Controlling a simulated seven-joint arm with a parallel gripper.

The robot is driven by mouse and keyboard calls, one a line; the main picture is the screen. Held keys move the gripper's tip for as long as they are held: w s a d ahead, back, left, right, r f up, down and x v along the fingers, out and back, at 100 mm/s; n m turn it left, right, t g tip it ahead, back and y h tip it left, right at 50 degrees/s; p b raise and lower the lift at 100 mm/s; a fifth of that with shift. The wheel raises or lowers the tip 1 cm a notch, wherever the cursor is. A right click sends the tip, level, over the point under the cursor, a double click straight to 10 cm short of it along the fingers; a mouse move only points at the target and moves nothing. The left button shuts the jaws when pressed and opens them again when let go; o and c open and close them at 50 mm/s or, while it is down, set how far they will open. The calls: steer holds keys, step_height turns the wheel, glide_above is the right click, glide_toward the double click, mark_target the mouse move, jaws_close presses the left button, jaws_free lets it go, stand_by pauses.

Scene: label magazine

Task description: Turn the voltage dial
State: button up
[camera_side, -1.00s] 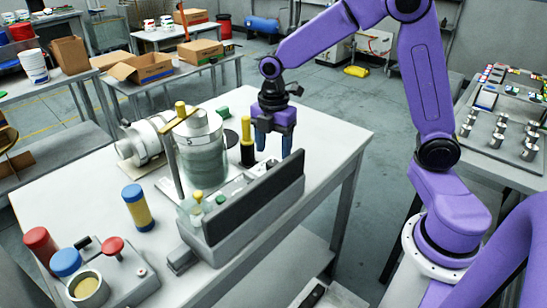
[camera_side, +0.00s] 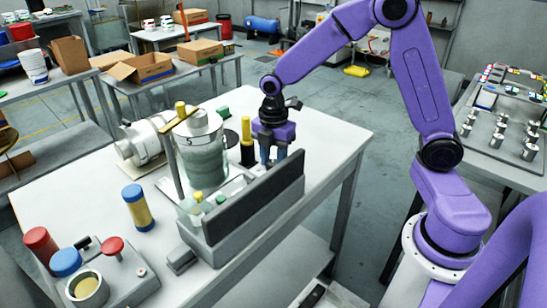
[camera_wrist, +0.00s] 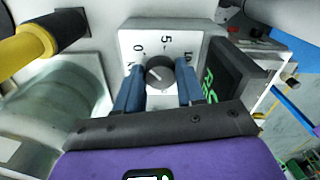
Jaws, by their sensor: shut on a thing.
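The voltage dial (camera_wrist: 160,73) is a dark round knob with a pale pointer line, on a white plate (camera_wrist: 160,37) marked 0, 5 and 10 in the wrist view. Its pointer line slants toward the upper left, on the 0 side. My gripper (camera_wrist: 160,85) has its two blue fingers on either side of the knob, shut on it. In the side view my gripper (camera_side: 272,157) points down behind the dark panel (camera_side: 256,200) of the grey unit, and the dial is hidden there.
A black display with green characters (camera_wrist: 222,75) stands close right of the dial; I cannot read it fully. A yellow-handled tool (camera_side: 247,142) and a glass vessel (camera_side: 203,160) stand close left of my gripper. The table's right end (camera_side: 335,145) is clear.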

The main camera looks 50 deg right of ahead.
steer(key=m, duration=0.5)
steer(key=shift+s, duration=0.1)
steer(key=m, duration=1.1)
steer(key=shift+s+a, duration=0.1)
steer(key=m, duration=0.5)
steer(key=shift+a+m, duration=0.1)
steer(key=shift+m, duration=0.2)
stand_by(0.4)
steer(key=o, duration=1)
steer(key=shift+r, duration=0.1)
